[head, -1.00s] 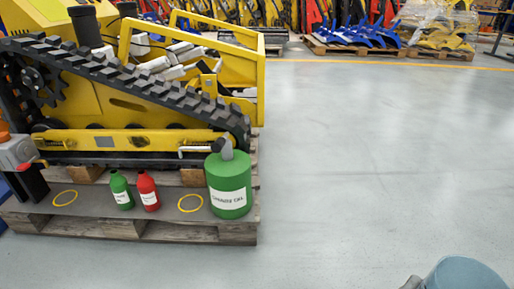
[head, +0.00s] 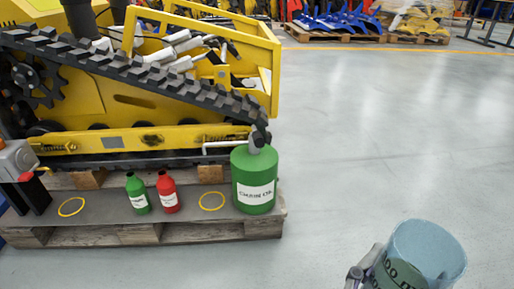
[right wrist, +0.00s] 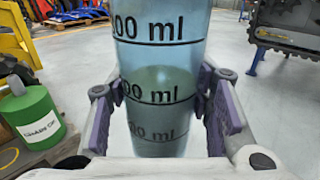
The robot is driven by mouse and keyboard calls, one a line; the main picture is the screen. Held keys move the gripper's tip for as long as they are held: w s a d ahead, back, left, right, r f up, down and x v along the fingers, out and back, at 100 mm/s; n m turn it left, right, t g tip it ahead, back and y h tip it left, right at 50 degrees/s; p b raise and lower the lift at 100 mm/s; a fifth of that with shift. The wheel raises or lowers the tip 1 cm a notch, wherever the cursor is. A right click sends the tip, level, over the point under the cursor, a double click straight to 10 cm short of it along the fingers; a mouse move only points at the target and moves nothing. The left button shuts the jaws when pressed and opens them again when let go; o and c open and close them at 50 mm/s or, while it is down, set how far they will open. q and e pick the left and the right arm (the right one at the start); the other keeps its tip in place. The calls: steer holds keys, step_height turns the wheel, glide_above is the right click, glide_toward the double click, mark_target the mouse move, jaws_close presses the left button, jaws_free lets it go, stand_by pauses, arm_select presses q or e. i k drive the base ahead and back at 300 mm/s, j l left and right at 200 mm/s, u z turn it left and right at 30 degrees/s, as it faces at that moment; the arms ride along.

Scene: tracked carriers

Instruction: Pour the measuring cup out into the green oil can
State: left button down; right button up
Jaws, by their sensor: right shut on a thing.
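The green oil can (head: 255,188) stands upright at the right end of the pallet, with a white label and a grey piece on top. It also shows at the left of the right wrist view (right wrist: 32,112). The clear bluish measuring cup (head: 430,250) is at the lower right of the head view, apart from the can and nearer to me. In the wrist view the cup (right wrist: 160,50) looks upright, with darker liquid in its lower part. My right gripper (right wrist: 160,105) is shut on it, purple pads on both sides. My left gripper is out of view.
A small green bottle (head: 138,194) and a red bottle (head: 168,193) stand on the pallet (head: 110,230), between two yellow rings. A yellow tracked machine (head: 130,100) rises behind them. The grey floor (head: 390,130) to the right of the can is clear.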

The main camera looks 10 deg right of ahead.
mark_target(137, 191)
steer(key=j+u, duration=0.1)
steer(key=j, duration=0.25)
steer(key=i+j+u, duration=0.1)
steer(key=j, duration=0.2)
steer(key=i+j+u, duration=0.1)
steer(key=j, duration=0.25)
steer(key=i+j+u, duration=0.15)
steer(key=j, duration=0.15)
